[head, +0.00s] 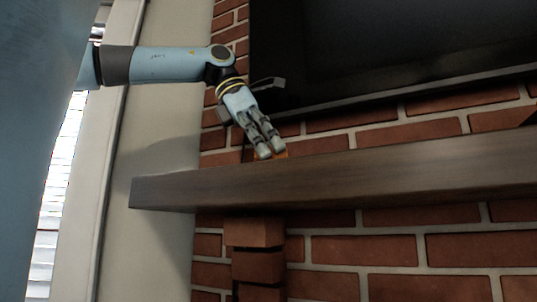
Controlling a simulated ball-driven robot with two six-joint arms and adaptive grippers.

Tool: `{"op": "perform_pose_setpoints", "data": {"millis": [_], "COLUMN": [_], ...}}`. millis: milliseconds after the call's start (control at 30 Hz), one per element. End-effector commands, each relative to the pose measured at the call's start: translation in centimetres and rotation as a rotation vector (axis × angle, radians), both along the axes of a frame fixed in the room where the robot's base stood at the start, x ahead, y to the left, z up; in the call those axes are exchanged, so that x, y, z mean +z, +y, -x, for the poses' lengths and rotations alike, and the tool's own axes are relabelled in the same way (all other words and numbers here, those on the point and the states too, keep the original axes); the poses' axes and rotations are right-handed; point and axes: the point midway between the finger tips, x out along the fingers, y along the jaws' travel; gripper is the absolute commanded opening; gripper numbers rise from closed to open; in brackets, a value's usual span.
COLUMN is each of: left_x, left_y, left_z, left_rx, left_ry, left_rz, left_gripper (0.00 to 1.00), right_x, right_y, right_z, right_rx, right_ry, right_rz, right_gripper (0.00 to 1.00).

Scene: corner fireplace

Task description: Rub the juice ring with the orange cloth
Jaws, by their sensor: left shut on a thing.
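My left gripper (268,150) reaches in from the left and points down at the top of the wooden mantel shelf (350,175). It is shut on the orange cloth (281,155), of which only a small orange edge shows beside and behind the fingertips, at the shelf's upper edge. The shelf is seen from below, so its top surface is hidden. I cannot tell whether the cloth touches the shelf top. The juice ring does not show. My right gripper is not in view.
A large dark screen (390,50) hangs on the brick wall (365,250) above the shelf, close to my left wrist. Brick corbels (257,265) stand under the shelf. A pale wall strip (155,120) and a window with blinds (62,160) are at the left.

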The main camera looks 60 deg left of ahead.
Motion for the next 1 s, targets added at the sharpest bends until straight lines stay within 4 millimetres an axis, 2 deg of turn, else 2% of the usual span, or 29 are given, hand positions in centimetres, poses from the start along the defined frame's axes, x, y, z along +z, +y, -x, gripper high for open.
{"op": "perform_pose_setpoints", "data": {"millis": [400, 600, 867, 1000], "left_x": [4.4, 5.9, 5.9, 6.6], "left_y": [0.0, 0.0, 0.0, 0.1], "left_z": [0.0, 0.0, 0.0, 0.0], "left_rx": [0.0, 0.001, 0.001, 0.003], "left_ry": [-0.001, 0.001, -0.001, 0.0], "left_rz": [0.0, -0.001, 0.001, -0.004], "left_gripper": [0.64, 0.64, 0.64, 0.64], "right_x": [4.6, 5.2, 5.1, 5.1], "right_y": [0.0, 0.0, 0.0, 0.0], "right_z": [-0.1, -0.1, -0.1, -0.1], "right_rx": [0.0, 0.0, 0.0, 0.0], "right_ry": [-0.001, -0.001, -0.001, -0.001], "right_rz": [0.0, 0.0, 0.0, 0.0], "right_gripper": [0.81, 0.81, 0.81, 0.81]}}
